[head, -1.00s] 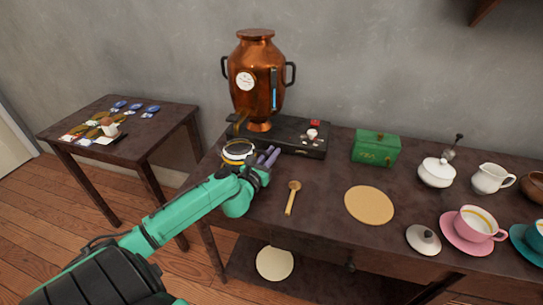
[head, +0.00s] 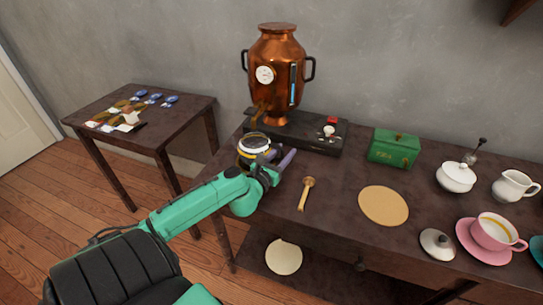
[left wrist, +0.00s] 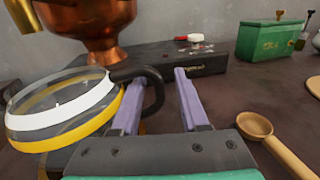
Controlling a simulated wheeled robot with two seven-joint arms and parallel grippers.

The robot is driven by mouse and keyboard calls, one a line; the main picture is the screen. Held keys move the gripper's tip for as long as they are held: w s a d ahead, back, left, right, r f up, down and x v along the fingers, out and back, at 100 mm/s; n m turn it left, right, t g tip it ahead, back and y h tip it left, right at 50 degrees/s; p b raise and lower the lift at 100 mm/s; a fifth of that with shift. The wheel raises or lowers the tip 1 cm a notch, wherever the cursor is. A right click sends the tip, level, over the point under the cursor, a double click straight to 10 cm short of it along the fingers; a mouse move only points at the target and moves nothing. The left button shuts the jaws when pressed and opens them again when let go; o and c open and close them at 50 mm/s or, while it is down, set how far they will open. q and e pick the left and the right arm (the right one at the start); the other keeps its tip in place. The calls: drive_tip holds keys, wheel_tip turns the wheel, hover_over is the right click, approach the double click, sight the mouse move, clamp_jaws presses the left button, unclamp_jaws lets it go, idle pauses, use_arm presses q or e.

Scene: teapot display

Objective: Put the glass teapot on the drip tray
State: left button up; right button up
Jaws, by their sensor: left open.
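The glass teapot (head: 254,150), clear with a white and a yellow band, stands at the left end of the dark table, below the copper urn's tap. It fills the left of the left wrist view (left wrist: 62,118). Its black handle (left wrist: 155,92) lies between the fingers of my left gripper (left wrist: 158,80), which is open around it. In the head view the left gripper (head: 285,160) is just right of the teapot and partly covers it. I cannot make out the drip tray clearly; what lies directly under the teapot is hidden. My right gripper is not in view.
The copper urn (head: 276,75) stands on a black base (head: 325,136) behind the teapot. A wooden spoon (head: 306,194) lies right of the gripper. Farther right are a green box (head: 394,148), a round mat (head: 383,206) and a pink cup (head: 492,232). A side table (head: 180,120) stands left.

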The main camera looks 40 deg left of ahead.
use_arm(q)
drive_tip(key=s, duration=0.3)
drive_tip(key=s+d, duration=0.1)
drive_tip(key=s, duration=0.5)
drive_tip(key=shift+s+d, duration=0.2)
drive_tip(key=shift+s, duration=0.1)
